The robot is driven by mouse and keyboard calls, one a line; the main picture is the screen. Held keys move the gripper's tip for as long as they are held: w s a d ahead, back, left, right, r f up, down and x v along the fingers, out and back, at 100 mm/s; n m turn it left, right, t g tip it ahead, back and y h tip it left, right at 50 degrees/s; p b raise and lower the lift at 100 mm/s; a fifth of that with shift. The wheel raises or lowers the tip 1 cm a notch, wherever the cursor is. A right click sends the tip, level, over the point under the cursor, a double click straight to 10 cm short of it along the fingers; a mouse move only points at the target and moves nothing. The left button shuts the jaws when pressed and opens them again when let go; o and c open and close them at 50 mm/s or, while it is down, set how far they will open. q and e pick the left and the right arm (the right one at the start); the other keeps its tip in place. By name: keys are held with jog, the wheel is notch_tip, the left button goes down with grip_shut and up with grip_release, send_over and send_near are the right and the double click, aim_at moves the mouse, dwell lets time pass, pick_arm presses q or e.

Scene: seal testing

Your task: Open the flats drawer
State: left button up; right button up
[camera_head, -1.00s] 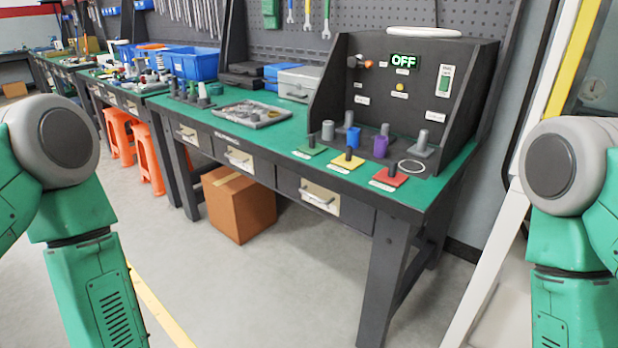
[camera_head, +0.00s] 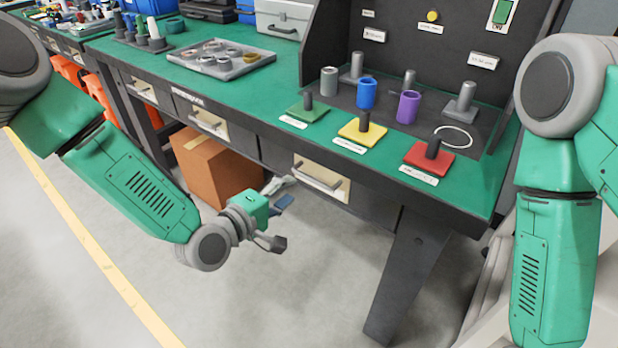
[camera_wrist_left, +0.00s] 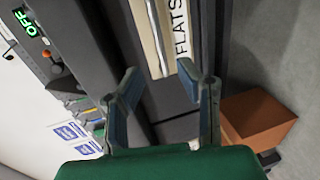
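The flats drawer is the front right one (camera_head: 321,178) under the bench, with a cream front and a bar handle; it looks shut. Its lettering is not readable in the head view. In the left wrist view, a "FLATS" label (camera_wrist_left: 181,28) runs beside the pale handle (camera_wrist_left: 150,38). My left gripper (camera_head: 283,212) is open and empty, in front of and a little below and left of the drawer. In the wrist view its fingertips (camera_wrist_left: 159,72) are spread, with the handle ahead, apart from them. My right gripper is out of view; only the right arm shows.
A cardboard box (camera_head: 215,168) stands on the floor under the bench, behind my left forearm. Two more drawers (camera_head: 208,122) sit further left. The dark bench leg (camera_head: 408,270) stands right of the flats drawer. Colored peg bases and cylinders stand on the bench top (camera_head: 245,95).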

aim_at(307, 177)
pick_arm(q)
jog(key=shift+b+x, duration=0.9)
jog(key=shift+x, duration=3.25)
jog(key=shift+a+f, duration=0.1)
jog(key=shift+a, duration=0.05)
jog(key=shift+a, duration=0.1)
grip_shut()
